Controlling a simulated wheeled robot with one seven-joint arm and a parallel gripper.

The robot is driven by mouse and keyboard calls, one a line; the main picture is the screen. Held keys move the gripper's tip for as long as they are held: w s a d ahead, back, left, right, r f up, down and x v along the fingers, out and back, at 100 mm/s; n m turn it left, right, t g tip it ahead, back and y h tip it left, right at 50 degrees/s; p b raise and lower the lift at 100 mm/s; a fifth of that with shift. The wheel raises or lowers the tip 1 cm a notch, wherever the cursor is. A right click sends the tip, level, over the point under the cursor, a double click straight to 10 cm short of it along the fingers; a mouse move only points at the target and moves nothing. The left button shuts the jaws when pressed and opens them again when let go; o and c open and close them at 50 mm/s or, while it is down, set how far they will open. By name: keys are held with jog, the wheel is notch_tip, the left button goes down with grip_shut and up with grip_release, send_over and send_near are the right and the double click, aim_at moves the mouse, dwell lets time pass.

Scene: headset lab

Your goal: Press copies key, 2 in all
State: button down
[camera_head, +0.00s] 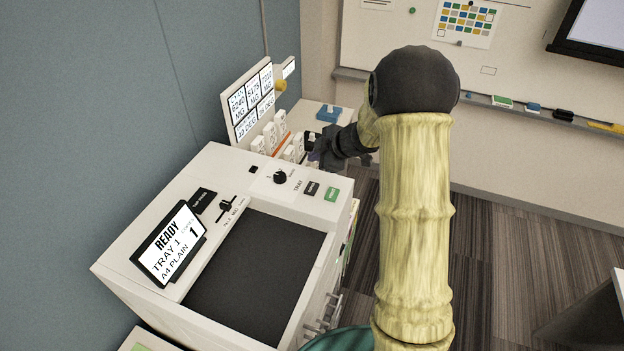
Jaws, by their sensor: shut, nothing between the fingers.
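A white copier (122,268) stands at the left with a black top panel. Its tilted screen (168,245) reads READY, TRAY 1, A4 PLAIN, and a large 1 under a small word that looks like copies. At the copier's far right corner are a small dark key (311,188) and a green key (332,194); their labels are too small to read, so I cannot tell which is the copies key. My gripper (318,156) is shut and empty, beyond those keys near the copier's far edge. My wrist partly hides it, and its height above the surface is unclear.
A round tray knob (280,177), a slider (225,205) and a black label or key (202,200) are also on the copier. Behind it stand a display board (250,98), white switch-like blocks (270,137) and a blue item (329,114). Open floor (500,240) lies right.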

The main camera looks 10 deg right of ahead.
jog(key=shift+s+a, duration=0.1)
jog(key=shift+f, duration=0.15)
jog(key=b, duration=0.8)
send_over(315, 189)
notch_tip(315, 189, down, 6)
jog(key=shift+f, duration=0.2)
jog(key=shift+f+b, duration=0.6)
jog(key=shift+f, duration=0.5)
dwell(0.8)
jog(key=shift+f, duration=0.4)
jog(key=shift+f, duration=0.45)
dwell(0.7)
jog(key=shift+r, duration=0.1)
jog(key=shift+r+p, duration=0.8)
